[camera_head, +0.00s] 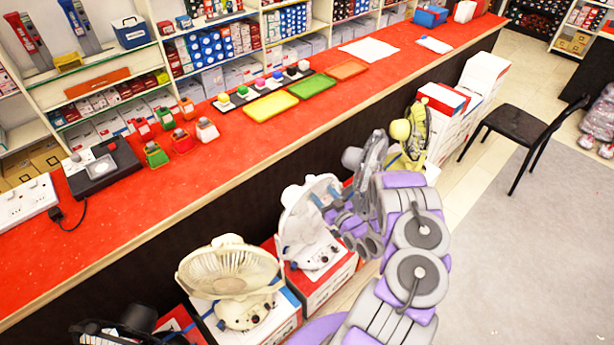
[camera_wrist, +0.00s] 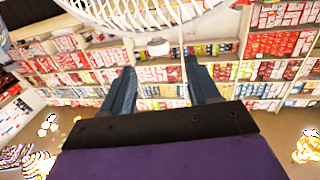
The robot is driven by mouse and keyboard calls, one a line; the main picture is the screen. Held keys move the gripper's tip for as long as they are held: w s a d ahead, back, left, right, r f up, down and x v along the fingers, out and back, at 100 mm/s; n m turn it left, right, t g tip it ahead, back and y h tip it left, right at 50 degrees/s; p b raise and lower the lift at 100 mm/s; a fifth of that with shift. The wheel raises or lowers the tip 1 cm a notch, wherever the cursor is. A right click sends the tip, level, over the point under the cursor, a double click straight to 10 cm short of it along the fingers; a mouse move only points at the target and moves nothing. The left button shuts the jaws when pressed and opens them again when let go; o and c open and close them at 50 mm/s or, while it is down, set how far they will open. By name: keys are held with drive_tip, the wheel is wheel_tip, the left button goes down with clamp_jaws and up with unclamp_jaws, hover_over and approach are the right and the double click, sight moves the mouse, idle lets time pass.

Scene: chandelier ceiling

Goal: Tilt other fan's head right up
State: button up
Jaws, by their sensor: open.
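Several fans stand in a row on boxes along the front of the red counter. A cream fan (camera_head: 229,272) has its round head tilted upward. A white fan (camera_head: 310,225) stands beside it, its head more upright. A yellow fan (camera_head: 412,132) stands farther back, and a grey fan head (camera_head: 368,160) is partly behind my arm. A dark fan (camera_head: 118,330) is cut off at the bottom. My gripper (camera_wrist: 162,85) is open, fingers apart, close to the white fan. A white fan grille (camera_wrist: 130,12) crosses the top of the wrist view. No contact with the fingers is visible.
The red counter (camera_head: 240,140) runs diagonally behind the fans, with switches and coloured trays on it. Stocked shelves (camera_head: 205,50) stand behind. Stacked boxes (camera_head: 450,110) and a black chair (camera_head: 515,125) are at right. The grey floor (camera_head: 530,250) at lower right is clear.

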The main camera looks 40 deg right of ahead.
sight(308, 176)
drive_tip(key=w, duration=0.1)
drive_tip(key=w+d, duration=0.1)
drive_tip(key=w, duration=0.3)
drive_tip(key=shift+w+d+f, duration=0.1)
drive_tip(key=shift+w+d, duration=0.1)
drive_tip(key=shift+d, duration=0.1)
drive_tip(key=w, duration=0.5)
drive_tip(key=shift+w+a, duration=0.1)
drive_tip(key=shift+a, duration=0.2)
drive_tip(key=shift+w+d, duration=0.1)
drive_tip(key=shift+w, duration=0.1)
drive_tip(key=shift+d, duration=0.4)
drive_tip(key=shift+a, duration=0.35)
drive_tip(key=c, duration=0.5)
drive_tip(key=shift+d, duration=0.15)
clamp_jaws()
